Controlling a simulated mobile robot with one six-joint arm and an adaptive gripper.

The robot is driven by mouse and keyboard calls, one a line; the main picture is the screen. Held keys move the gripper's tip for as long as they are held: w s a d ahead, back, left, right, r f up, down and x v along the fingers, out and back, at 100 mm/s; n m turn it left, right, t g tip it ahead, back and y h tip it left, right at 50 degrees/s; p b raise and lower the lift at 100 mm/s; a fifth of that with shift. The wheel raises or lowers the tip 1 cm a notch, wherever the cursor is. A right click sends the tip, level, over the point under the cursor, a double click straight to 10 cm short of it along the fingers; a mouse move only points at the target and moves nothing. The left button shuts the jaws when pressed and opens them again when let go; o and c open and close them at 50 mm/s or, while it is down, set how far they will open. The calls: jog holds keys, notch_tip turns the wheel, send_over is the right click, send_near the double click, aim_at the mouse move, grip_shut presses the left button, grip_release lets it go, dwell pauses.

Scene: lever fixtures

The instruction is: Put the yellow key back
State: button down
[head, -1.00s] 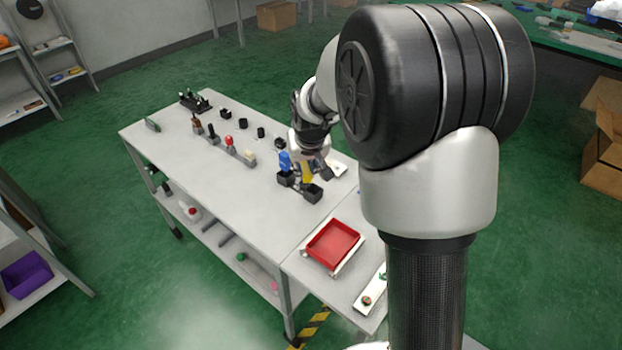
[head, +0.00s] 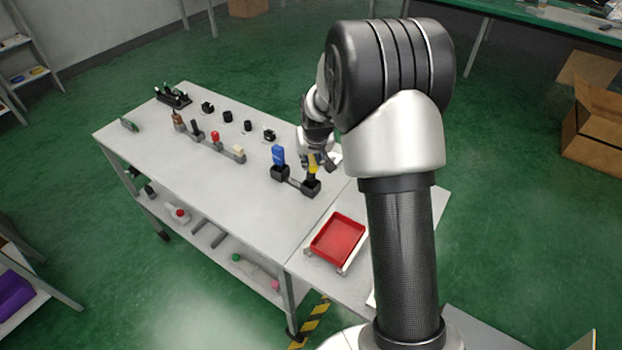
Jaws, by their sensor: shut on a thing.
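The yellow key (head: 313,165) is upright in my gripper (head: 318,162), which is shut on it. The key's lower end is at the top of the right black block (head: 311,188) of a two-block holder. I cannot tell whether it sits in the block or just above it. A blue key (head: 278,154) stands upright in the left black block (head: 279,174). My gripper is partly hidden by my arm.
A red tray (head: 338,238) stands on the near right part of the table. A row of lever fixtures (head: 213,142) and several small black blocks (head: 228,116) are farther left. The table front-left (head: 210,180) is clear.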

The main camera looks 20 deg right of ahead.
aim_at(311, 175)
jog(key=shift+f+b, duration=0.8)
jog(key=shift+f, duration=2.25)
jog(key=shift+f, duration=0.25)
jog(key=c, duration=1.5)
grip_release()
jog(key=shift+r, duration=0.1)
